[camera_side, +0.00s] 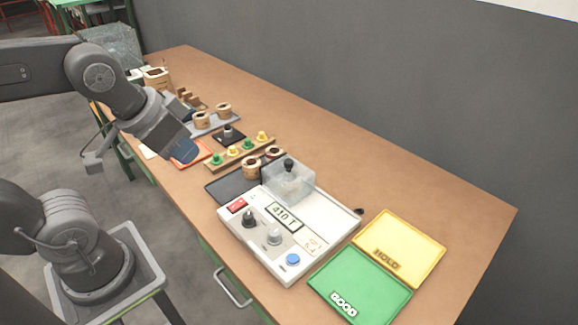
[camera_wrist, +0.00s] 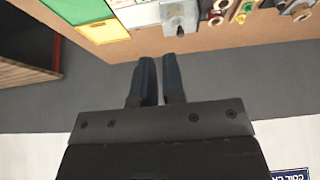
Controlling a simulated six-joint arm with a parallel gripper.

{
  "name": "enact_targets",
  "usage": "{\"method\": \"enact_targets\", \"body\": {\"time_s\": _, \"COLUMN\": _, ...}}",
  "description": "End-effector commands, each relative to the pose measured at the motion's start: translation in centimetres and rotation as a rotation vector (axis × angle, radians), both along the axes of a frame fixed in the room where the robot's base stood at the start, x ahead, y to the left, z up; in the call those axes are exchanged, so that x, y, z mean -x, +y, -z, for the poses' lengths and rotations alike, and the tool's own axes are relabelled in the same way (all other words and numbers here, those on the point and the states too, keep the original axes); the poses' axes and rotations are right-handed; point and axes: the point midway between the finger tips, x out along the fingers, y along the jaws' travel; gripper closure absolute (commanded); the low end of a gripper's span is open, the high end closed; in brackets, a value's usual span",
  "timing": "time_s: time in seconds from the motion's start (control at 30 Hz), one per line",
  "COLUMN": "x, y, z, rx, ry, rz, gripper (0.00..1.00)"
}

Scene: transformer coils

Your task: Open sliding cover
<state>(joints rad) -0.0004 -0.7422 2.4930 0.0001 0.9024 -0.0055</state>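The sliding cover (camera_side: 289,182) is a clear, box-like piece with a black knob on top. What lies under the cover is hard to make out. In the wrist view, the cover (camera_wrist: 180,17) shows at the top edge, partly cut off. My gripper (camera_side: 186,150) hangs to the left of the tester, clear of the cover. In the wrist view, my gripper (camera_wrist: 159,60) has a narrow gap between its two dark fingers and holds nothing.
A green tray (camera_side: 385,285) and a yellow tray (camera_side: 425,240) lie right of the tester. A rack (camera_side: 225,158) with coloured pegs and several coils stand to its upper left. A dark mat (camera_side: 225,190) is left of the tester. The table's back right is clear.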

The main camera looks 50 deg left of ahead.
Motion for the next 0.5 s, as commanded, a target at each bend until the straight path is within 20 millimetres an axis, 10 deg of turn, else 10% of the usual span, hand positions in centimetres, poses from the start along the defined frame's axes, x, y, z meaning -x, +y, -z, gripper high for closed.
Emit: {"method": "enact_targets", "body": {"time_s": 0.5, "x": -14.3, "y": 1.6, "z": -1.8, "rx": 0.134, "ry": 0.258, "rz": -0.389, "gripper": 0.47}}
